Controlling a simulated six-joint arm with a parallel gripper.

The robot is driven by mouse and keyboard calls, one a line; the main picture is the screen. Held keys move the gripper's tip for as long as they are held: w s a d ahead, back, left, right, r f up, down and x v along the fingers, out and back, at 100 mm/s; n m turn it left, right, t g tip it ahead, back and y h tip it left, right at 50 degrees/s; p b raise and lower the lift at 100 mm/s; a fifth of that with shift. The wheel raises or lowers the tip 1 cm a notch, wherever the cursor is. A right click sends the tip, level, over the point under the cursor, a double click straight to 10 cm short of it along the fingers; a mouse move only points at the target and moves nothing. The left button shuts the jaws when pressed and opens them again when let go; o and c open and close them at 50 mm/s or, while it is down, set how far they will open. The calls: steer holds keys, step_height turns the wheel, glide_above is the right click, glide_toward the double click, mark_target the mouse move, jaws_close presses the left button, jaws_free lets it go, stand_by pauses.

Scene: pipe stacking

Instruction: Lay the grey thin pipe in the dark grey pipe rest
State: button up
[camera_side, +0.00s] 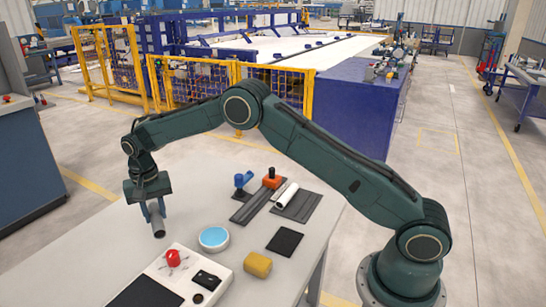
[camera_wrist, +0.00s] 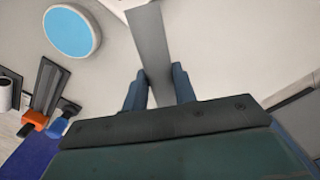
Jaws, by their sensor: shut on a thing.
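My gripper (camera_side: 155,206) is shut on the grey thin pipe (camera_side: 158,227), at the left of the side view over the table's far left part. The pipe points down and slightly right there; its gap to the table is hard to judge. In the wrist view the pipe (camera_wrist: 150,40) runs from between my fingers (camera_wrist: 158,82) to the top edge. A long dark grey channel, which looks like the pipe rest (camera_side: 248,207), lies right of my gripper and apart from it. It also shows at the left of the wrist view (camera_wrist: 47,86). No pipe shows in it.
An orange block (camera_side: 272,181) and a blue piece (camera_side: 242,181) stand by the channel's far end. A white pipe (camera_side: 287,196) lies beside it. A blue disc (camera_side: 214,238), yellow block (camera_side: 257,264), black pad (camera_side: 285,242) and red-button box (camera_side: 173,258) are nearer.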

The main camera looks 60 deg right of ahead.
steer(key=s+d+n, duration=0.3)
steer(key=s+d, duration=0.4)
steer(key=s, duration=0.3)
steer(key=s+d+f+n, duration=0.1)
steer(key=s+d+n, duration=0.2)
steer(key=s+d, duration=0.5)
steer(key=shift+s+f+n, duration=0.25)
steer(key=shift+s+n, duration=0.15)
steer(key=shift+s, duration=0.6)
step_height(320, 180, up, 16)
steer(key=m+t, duration=0.3)
steer(key=m, duration=1.5)
glide_above(251, 205)
steer(key=s, duration=0.1)
step_height(251, 205, down, 20)
steer(key=shift+f, duration=0.2)
steer(key=shift+f, duration=0.6)
